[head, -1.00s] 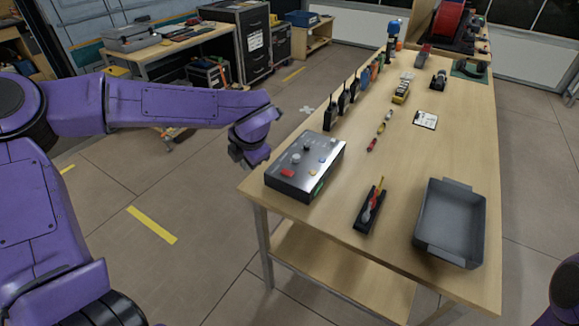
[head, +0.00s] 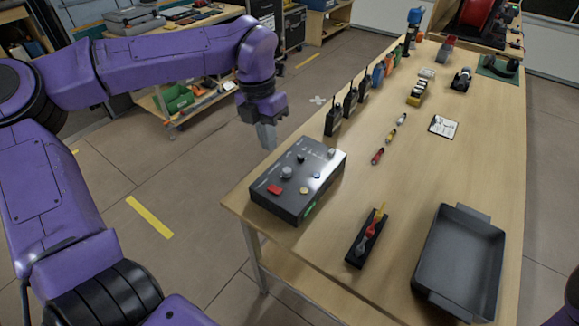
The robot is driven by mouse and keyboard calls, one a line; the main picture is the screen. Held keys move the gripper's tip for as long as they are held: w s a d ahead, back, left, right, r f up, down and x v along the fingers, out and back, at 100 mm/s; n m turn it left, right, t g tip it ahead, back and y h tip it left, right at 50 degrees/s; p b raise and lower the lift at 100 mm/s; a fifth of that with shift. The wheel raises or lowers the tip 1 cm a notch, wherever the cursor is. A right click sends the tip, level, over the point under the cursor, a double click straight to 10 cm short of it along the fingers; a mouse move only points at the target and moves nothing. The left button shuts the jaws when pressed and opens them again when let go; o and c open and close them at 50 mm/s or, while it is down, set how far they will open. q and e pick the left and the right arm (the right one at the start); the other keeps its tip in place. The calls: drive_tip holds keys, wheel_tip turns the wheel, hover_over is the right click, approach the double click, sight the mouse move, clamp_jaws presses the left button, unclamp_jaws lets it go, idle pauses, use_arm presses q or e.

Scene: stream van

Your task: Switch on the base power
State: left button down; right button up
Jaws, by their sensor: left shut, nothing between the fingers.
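A dark grey control box, the base (head: 322,187), sits at the near left corner of the wooden table. Its top carries a red rocker or button (head: 274,189), a grey knob (head: 286,172), a yellowish button (head: 304,190), a bluish button (head: 316,175) and small dark knobs near the back. A green patch shows on its front side. I cannot tell which control is the power switch. My left gripper (head: 267,138) is shut and empty, pointing down beyond the table's left edge, behind and left of the box, apart from it. My right gripper is not in view.
Several black radios (head: 333,122) stand in a row behind the box. A tool holder (head: 367,238) and an open grey bin (head: 458,262) are to its right. Small coloured cylinders (head: 377,156) and a white card (head: 443,126) lie mid-table.

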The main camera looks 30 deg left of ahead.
sight(277, 191)
use_arm(q)
drive_tip(key=f, duration=0.4)
drive_tip(key=d+f+p, duration=0.1)
drive_tip(key=f, duration=0.8)
drive_tip(key=shift+d+f, duration=0.25)
drive_tip(key=shift+d, duration=0.05)
drive_tip(key=shift+f, duration=0.1)
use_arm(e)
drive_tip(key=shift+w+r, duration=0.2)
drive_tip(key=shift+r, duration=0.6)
use_arm(q)
drive_tip(key=shift+s+d+f+y, duration=0.1)
drive_tip(key=shift+f+y, duration=0.2)
drive_tip(key=shift+y, duration=0.1)
drive_tip(key=shift+d, duration=0.1)
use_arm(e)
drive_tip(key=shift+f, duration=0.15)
